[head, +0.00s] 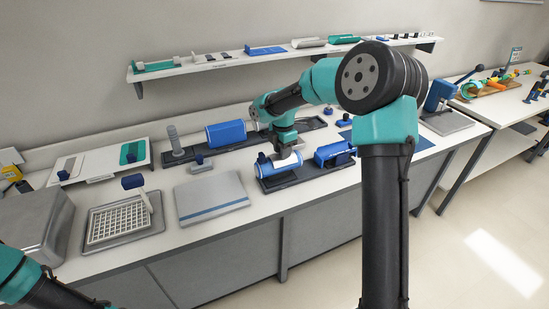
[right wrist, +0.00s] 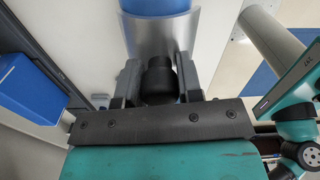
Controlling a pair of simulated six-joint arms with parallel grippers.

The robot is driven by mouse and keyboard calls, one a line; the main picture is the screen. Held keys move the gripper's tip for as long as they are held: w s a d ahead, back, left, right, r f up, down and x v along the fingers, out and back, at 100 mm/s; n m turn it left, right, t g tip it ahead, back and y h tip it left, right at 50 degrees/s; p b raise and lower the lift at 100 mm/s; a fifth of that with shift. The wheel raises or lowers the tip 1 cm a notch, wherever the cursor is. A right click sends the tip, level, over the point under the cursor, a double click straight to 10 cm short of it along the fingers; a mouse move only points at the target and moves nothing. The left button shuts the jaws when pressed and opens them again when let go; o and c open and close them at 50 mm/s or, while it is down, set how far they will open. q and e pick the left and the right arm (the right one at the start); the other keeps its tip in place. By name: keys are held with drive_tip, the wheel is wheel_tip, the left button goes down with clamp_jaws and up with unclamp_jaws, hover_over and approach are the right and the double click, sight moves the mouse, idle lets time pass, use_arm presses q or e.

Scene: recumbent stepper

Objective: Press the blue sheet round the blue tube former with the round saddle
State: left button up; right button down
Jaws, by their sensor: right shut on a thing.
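My right gripper (head: 285,143) reaches down over the bench. In the right wrist view my right gripper (right wrist: 158,98) is shut on the black knob (right wrist: 158,78) of a curved silvery saddle (right wrist: 140,38). The saddle lies against a blue rounded surface (right wrist: 155,6), which I take to be the blue tube former. In the head view the blue tube (head: 270,171) lies on a dark base below the gripper, with a pale band at its middle. I cannot tell the blue sheet apart from the tube. My left arm shows at the lower left, its gripper out of frame.
A blue block-like piece (head: 333,151) sits right of the tube. A grey board (head: 211,194) and a tray with a grid (head: 122,224) lie left. A wall shelf (head: 205,68) runs above the bench.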

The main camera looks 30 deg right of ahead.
drive_tip(key=shift+f, duration=0.3)
idle(2.1)
drive_tip(key=shift+r, duration=4.15)
drive_tip(key=s+a+r+m, duration=0.1)
drive_tip(key=s+a+m, duration=0.1)
drive_tip(key=a+m, duration=0.6)
drive_tip(key=s+a+r+m, duration=0.2)
drive_tip(key=a+m, duration=0.7)
drive_tip(key=m, duration=0.1)
drive_tip(key=shift+s+m, duration=0.35)
drive_tip(key=shift+m, duration=0.05)
